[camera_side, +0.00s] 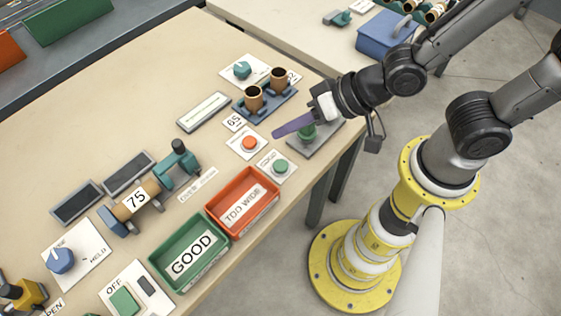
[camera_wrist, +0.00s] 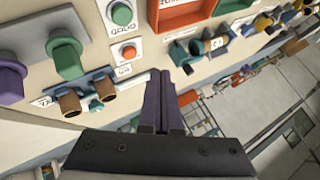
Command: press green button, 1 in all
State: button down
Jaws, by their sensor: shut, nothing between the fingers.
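A round green button (camera_side: 281,166) sits on a small white labelled plate near the table's front edge, beside the orange bin. In the wrist view the green button (camera_wrist: 121,14) is at the top, uncovered. My gripper (camera_side: 277,133) has long purple fingers, pressed together and empty. In the side view the fingertips appear just above and right of the orange button, apart from the green button. In the wrist view my gripper (camera_wrist: 160,76) points up the picture, with the green button ahead and to the left. I cannot tell the fingers' exact height.
An orange button (camera_side: 249,142) is on the neighbouring plate. A green peg (camera_side: 307,133) stands on a grey plate under my gripper. Copper cups (camera_side: 266,93) stand behind. An orange bin (camera_side: 243,203) and a green bin (camera_side: 189,254) stand to the left. The table's back left is clear.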

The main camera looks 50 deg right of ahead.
aim_at(286, 166)
jog(key=shift+f, duration=4.4)
jog(key=shift+f, duration=0.15)
jog(key=shift+f, duration=0.25)
jog(key=shift+f, duration=0.45)
jog(key=shift+r, duration=0.85)
jog(key=shift+r, duration=0.1)
